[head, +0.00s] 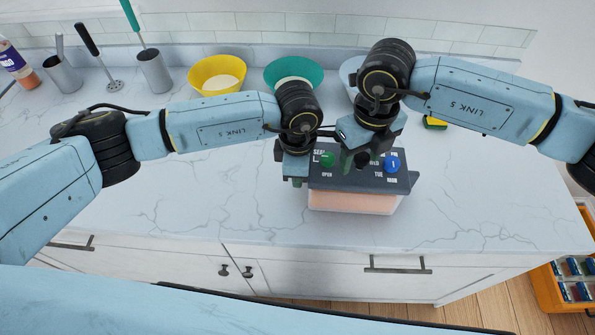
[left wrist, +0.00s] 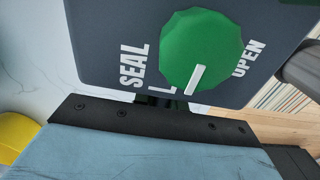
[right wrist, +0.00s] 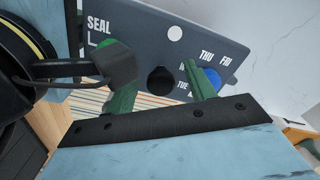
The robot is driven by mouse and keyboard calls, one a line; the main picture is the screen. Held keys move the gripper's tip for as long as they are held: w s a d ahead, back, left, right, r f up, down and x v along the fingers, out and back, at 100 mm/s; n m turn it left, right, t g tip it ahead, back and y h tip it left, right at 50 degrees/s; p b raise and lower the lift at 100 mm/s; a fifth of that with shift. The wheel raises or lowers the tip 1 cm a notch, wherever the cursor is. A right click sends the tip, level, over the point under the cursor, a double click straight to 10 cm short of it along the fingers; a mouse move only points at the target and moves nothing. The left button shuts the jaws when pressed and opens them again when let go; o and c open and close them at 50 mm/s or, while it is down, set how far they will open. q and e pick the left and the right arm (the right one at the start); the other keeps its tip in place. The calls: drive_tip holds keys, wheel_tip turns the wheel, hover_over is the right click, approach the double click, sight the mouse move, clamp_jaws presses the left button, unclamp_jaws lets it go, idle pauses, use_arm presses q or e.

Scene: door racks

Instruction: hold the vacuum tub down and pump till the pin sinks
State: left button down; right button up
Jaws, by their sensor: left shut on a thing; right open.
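The vacuum tub (head: 352,202) stands on the counter near its front edge, with pinkish contents and a dark grey lid (head: 345,183). The lid carries a green SEAL/OPEN knob (left wrist: 202,50), a black round pump knob (right wrist: 160,80), a blue day dial (head: 391,165) and a white round spot (right wrist: 175,33), perhaps the pin. Whether it stands proud is unclear. My left gripper (head: 298,181) is shut on the lid's left edge; its fingertips are mostly hidden in its wrist view. My right gripper (head: 355,160) is open above the lid, its green fingers either side of the pump knob.
Yellow (head: 217,75) and teal (head: 293,73) bowls stand behind my arms, with a paler bowl partly hidden. Metal cups (head: 155,72) with utensils stand at the back left. A yellow-green sponge (head: 435,123) lies to the right. The counter left of the tub is clear.

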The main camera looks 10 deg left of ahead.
use_arm(q)
drive_tip(key=shift+w, duration=0.1)
use_arm(e)
drive_tip(key=shift+r, duration=3.55)
use_arm(q)
drive_tip(key=c, duration=1.4)
unclamp_jaws()
drive_tip(key=shift+o, duration=0.2)
wheel_tip(320, 180, up, 12)
drive_tip(key=shift+r, duration=0.1)
